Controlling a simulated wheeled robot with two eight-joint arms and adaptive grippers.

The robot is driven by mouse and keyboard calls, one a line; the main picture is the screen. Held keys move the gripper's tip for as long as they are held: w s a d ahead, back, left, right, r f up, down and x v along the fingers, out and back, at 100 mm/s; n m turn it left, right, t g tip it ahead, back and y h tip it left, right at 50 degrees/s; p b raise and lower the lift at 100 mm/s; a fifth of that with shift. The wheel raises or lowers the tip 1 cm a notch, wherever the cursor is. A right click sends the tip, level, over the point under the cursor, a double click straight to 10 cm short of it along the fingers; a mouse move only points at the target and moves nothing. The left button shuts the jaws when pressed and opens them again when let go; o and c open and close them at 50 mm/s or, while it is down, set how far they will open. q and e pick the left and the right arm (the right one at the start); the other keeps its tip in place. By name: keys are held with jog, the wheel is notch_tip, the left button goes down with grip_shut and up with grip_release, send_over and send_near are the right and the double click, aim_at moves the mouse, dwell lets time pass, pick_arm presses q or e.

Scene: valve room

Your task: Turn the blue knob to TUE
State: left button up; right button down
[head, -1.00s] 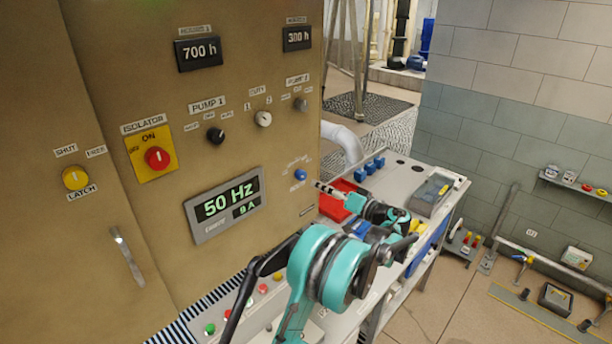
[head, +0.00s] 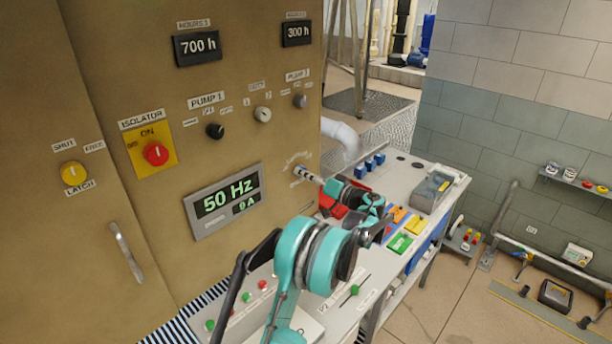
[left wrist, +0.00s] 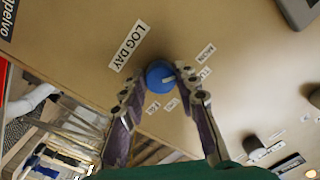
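The blue knob (left wrist: 158,74) sits on the tan panel under a LOG DAY label (left wrist: 129,46) in the left wrist view. It has a pale pointer mark on its face. In the head view my left gripper (head: 303,173) reaches the panel and hides the knob. My right gripper is not in view.
Left of the knob on the panel are the 50 Hz display (head: 225,203), a red isolator knob (head: 155,154) and a black pump knob (head: 215,131). A bench (head: 405,180) with blue, orange and green items stands right of the panel, partly under my left arm.

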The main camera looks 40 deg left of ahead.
pick_arm(q)
jog(key=c, duration=0.3)
jog(key=shift+m+b, duration=0.75)
jog(key=shift+m, duration=2.15)
jog(key=o, duration=1.2)
jog(key=shift+c, duration=0.2)
